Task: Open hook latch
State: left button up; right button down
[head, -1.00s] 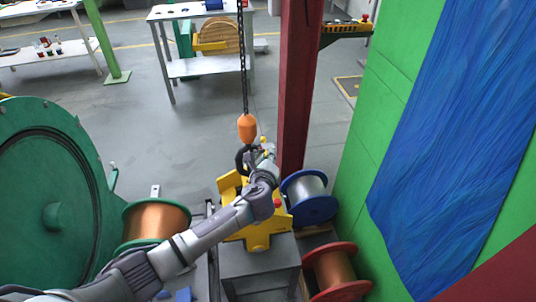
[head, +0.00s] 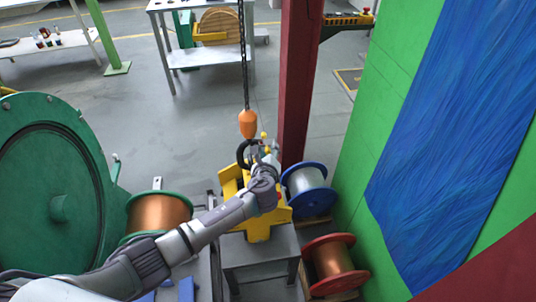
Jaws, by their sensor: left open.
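An orange hook block (head: 248,124) hangs on a dark chain in the middle of the head view. Below it is a black hook (head: 243,155), partly covered by my left gripper. The latch itself is too small to make out. My left gripper (head: 262,150) is open, close beside the hook on its right; I cannot tell whether it touches. My left arm comes in from the lower left and covers part of the yellow fixture (head: 256,229) under the hook. My right gripper is not in view.
The yellow fixture stands on a grey table (head: 262,250). A blue spool (head: 308,190) and a red spool (head: 334,262) are on the right. A copper spool (head: 160,213) and a large green reel (head: 50,190) are on the left. A dark red column (head: 297,80) rises just behind the gripper.

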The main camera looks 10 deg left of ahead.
pick_arm(q)
jog(key=v, duration=1.2)
jog(key=s+a+f+n+g, duration=0.2)
jog(key=s+f+n+g, duration=0.15)
jog(key=f, duration=0.75)
jog(key=s+a+f+n+g+b, duration=0.1)
jog(key=s+a+f+n+g, duration=0.3)
jog(key=f, duration=0.6)
jog(key=s+a+f+n, duration=0.15)
jog(key=s+f, duration=0.35)
jog(key=f, duration=0.6)
jog(key=s+a+f+n+g, duration=0.1)
jog(key=s+f+n, duration=0.4)
jog(key=s, duration=0.6)
jog(key=s+a+f+n+g+h, duration=0.1)
jog(key=s+f+n+g, duration=0.2)
jog(key=s, duration=0.9)
jog(key=s+a+f+n+g+h+b, duration=0.1)
jog(key=s+a+f+n+g, duration=0.1)
jog(key=s+f+n, duration=0.4)
jog(key=s+f, duration=0.3)
jog(key=s, duration=0.3)
jog(key=shift+s+f+n, duration=0.2)
jog(key=shift+f+n, duration=0.2)
